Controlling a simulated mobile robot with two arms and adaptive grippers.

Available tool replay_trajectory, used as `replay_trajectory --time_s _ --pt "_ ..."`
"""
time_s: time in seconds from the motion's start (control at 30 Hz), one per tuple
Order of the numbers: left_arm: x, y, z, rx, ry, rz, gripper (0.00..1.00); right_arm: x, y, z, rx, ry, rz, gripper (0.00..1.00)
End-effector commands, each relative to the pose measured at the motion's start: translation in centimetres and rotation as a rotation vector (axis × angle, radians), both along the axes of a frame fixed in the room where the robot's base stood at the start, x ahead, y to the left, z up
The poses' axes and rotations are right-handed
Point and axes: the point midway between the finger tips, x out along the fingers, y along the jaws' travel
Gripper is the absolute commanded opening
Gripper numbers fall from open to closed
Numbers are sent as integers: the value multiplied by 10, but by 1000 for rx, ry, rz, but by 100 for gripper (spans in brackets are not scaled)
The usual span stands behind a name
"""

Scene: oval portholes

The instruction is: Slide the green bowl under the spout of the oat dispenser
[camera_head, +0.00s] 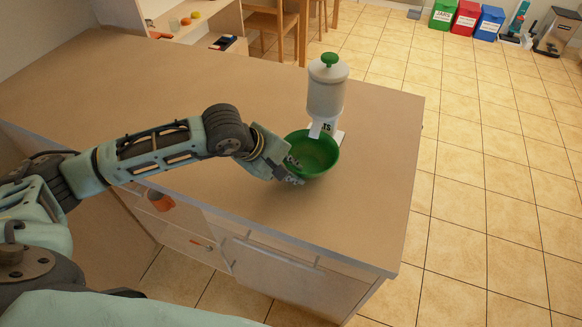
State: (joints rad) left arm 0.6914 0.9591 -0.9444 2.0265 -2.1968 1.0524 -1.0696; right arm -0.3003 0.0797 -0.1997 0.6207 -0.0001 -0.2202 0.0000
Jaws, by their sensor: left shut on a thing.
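The green bowl (322,157) stands upright on the counter, just in front of the oat dispenser (326,92). The dispenser is a whitish cylinder with a green knob on top and a white base. Its white spout (316,128) shows over the far part of the bowl's opening. My left gripper (289,172) comes in from the left and is shut on the bowl's near left side. The fingers hide part of the rim and wall there. My right gripper is not in view.
The brown counter (200,80) is clear around the bowl, with its right edge (412,190) not far from the dispenser. Drawers (270,262) are below the front edge. Chairs, a shelf and coloured bins (466,17) stand beyond on the tiled floor.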

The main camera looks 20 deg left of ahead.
Motion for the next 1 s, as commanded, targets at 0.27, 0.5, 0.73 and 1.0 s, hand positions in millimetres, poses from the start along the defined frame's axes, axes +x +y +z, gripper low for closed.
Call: replay_trajectory --time_s 0.27,0.5,0.73,1.0 --pt "1 0 -1 -1 -4 0 0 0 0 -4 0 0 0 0" --pt "1 0 -1 -1 -3 0 13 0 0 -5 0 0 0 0" --pt "0 0 -2 -1 -2 0 31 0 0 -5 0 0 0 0" --pt "-1 1 -3 0 2 1 31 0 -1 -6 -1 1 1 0"
